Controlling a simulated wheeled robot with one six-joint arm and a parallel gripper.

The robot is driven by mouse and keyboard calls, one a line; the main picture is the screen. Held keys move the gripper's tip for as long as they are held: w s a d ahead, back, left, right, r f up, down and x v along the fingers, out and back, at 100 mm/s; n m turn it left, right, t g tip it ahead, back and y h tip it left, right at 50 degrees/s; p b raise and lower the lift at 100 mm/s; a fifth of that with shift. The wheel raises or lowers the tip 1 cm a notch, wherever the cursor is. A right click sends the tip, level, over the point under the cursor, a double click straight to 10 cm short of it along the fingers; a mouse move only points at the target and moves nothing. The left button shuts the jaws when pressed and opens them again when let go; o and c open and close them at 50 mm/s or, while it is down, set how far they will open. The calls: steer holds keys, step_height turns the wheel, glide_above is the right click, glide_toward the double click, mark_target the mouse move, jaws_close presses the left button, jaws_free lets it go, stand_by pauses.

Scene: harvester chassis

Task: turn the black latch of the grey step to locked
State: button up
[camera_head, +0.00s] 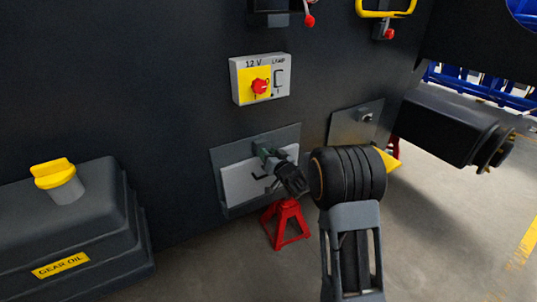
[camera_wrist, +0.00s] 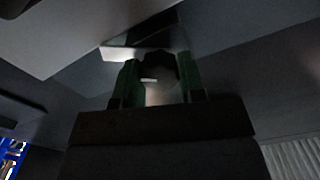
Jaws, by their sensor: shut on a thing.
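The grey step (camera_head: 238,190) is a light panel in a darker grey frame, low on the dark chassis wall in the head view. My gripper (camera_head: 265,153) reaches its upper part from the right. In the wrist view, the green fingers of my gripper (camera_wrist: 160,80) stand on both sides of a dark rounded piece, the black latch (camera_wrist: 158,66), and are shut on it. In the head view my gripper hides most of the latch. The latch's exact angle cannot be told.
A 12 V switch box (camera_head: 260,78) with a red knob is above the step. A red stand (camera_head: 286,224) is below. A gear oil tank (camera_head: 75,225) stands at left. A grey plate (camera_head: 345,122) with a round fitting is to the right, partly behind my arm.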

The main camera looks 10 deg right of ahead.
steer(key=m+p, duration=0.1)
steer(key=m, duration=0.5)
steer(key=shift+d, duration=0.1)
steer(key=m+p, duration=0.2)
steer(key=m, duration=0.3)
steer(key=shift+f, duration=0.15)
steer(key=shift+m, duration=0.4)
steer(key=o, duration=0.9)
steer(key=shift+o, duration=0.2)
steer(key=v, duration=1.3)
steer(key=shift+s+d+p, duration=0.2)
steer(key=shift+s+p, duration=0.15)
steer(key=shift+p, duration=0.1)
